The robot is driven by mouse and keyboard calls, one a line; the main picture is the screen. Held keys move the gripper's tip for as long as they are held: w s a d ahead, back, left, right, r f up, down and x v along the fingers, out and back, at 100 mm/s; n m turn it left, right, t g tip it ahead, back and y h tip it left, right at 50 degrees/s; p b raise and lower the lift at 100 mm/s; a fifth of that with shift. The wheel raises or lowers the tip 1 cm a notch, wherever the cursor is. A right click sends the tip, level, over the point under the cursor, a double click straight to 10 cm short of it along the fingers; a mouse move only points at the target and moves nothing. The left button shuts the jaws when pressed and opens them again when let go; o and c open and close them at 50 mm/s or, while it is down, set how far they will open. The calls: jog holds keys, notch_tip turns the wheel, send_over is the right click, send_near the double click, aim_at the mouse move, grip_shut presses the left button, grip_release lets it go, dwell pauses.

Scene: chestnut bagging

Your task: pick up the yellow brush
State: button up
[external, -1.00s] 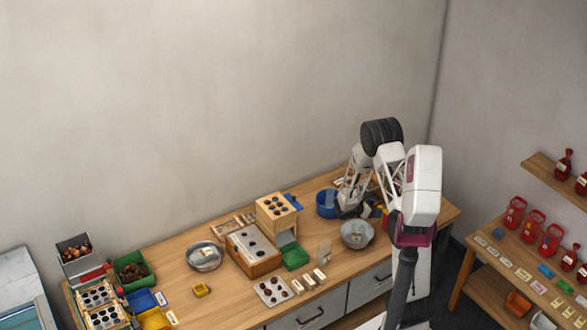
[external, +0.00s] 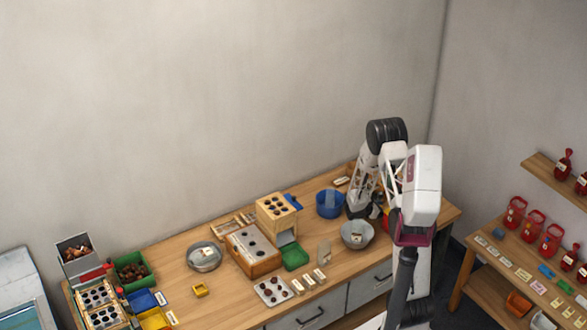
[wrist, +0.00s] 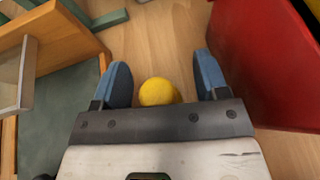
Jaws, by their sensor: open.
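In the wrist view a round yellow piece (wrist: 158,91), which looks like the end of the yellow brush, shows between the two blue fingers of my gripper (wrist: 160,78). The fingers are spread, with a gap on each side of it. The rest of the brush is hidden behind the gripper body or seen end-on. In the external view my gripper (external: 357,211) is low over the right end of the bench, and the brush cannot be made out behind my arm.
In the wrist view a red container (wrist: 262,60) stands close on the right and a wooden frame (wrist: 62,38) on the left. In the external view a blue bowl (external: 329,205) is left of my gripper and a metal bowl (external: 357,235) is in front.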

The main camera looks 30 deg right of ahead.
jog(key=c, duration=1)
jog(key=shift+w+r, duration=0.1)
jog(key=shift+r, duration=0.05)
jog(key=shift+w+r, duration=0.15)
jog(key=shift+r, duration=0.25)
notch_tip(320, 180, up, 10)
jog(key=r, duration=0.1)
jog(key=w, duration=1.9)
jog(key=shift+w+f, duration=0.3)
